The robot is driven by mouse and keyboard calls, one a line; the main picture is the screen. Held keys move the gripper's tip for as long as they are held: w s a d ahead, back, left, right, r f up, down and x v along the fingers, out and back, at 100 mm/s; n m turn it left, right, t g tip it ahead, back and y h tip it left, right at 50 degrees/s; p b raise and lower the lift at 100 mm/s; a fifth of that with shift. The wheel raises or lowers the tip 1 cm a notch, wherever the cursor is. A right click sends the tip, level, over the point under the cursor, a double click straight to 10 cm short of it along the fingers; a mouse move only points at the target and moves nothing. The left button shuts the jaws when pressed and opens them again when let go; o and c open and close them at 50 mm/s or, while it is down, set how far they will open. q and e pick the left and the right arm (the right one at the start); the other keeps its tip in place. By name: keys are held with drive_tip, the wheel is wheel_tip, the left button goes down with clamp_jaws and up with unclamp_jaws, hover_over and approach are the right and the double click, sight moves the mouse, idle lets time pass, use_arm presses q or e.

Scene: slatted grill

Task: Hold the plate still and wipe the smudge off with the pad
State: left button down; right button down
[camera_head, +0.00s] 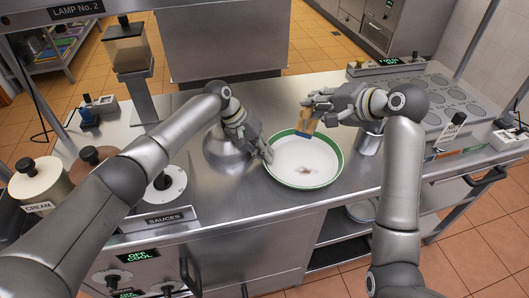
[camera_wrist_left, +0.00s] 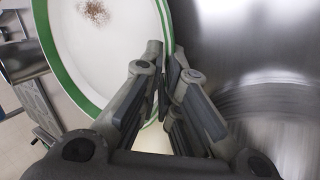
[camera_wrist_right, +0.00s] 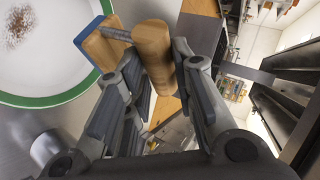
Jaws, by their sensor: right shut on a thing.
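The white plate (camera_head: 284,158) with a green rim lies on the steel counter. It also shows in the left wrist view (camera_wrist_left: 100,55) and right wrist view (camera_wrist_right: 55,65). A brown speckled smudge (camera_head: 306,170) is near its middle. My left gripper (camera_head: 267,155) is at the plate's left rim; its fingers (camera_wrist_left: 170,60) are a little apart, with the rim beside or between them. Whether they touch it is unclear. My right gripper (camera_head: 318,100) is shut on the wooden handle (camera_wrist_right: 155,50) of the pad (camera_head: 307,123). The pad's blue face (camera_head: 303,134) hangs over the plate's far rim, apart from the smudge.
A steel dome (camera_head: 222,150) stands just left of the plate. A steel cup (camera_head: 369,140) is to the right, below my right gripper. Sauce pots (camera_head: 40,185) are at left, and a tray with round wells (camera_head: 440,100) at right. The counter's front edge is close to the plate.

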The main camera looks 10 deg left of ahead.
idle(0.5)
drive_tip(key=s+d+f, duration=0.1)
drive_tip(key=f, duration=0.3)
drive_tip(key=s+f, duration=0.1)
drive_tip(key=f, duration=0.3)
drive_tip(key=s+d+f, duration=0.1)
drive_tip(key=f, duration=0.3)
drive_tip(key=shift+s+d, duration=0.3)
drive_tip(key=shift+d, duration=0.05)
drive_tip(key=a, duration=0.1)
drive_tip(key=s+a, duration=0.1)
drive_tip(key=a, duration=0.1)
drive_tip(key=shift+s, duration=0.1)
drive_tip(key=shift+w+d, duration=0.35)
drive_tip(key=shift+d, duration=0.55)
drive_tip(key=shift+w+d, duration=0.35)
drive_tip(key=shift+d, duration=0.5)
wheel_tip(320, 180, up, 8)
drive_tip(key=shift+r, duration=0.1)
use_arm(q)
drive_tip(key=c, duration=1.6)
unclamp_jaws()
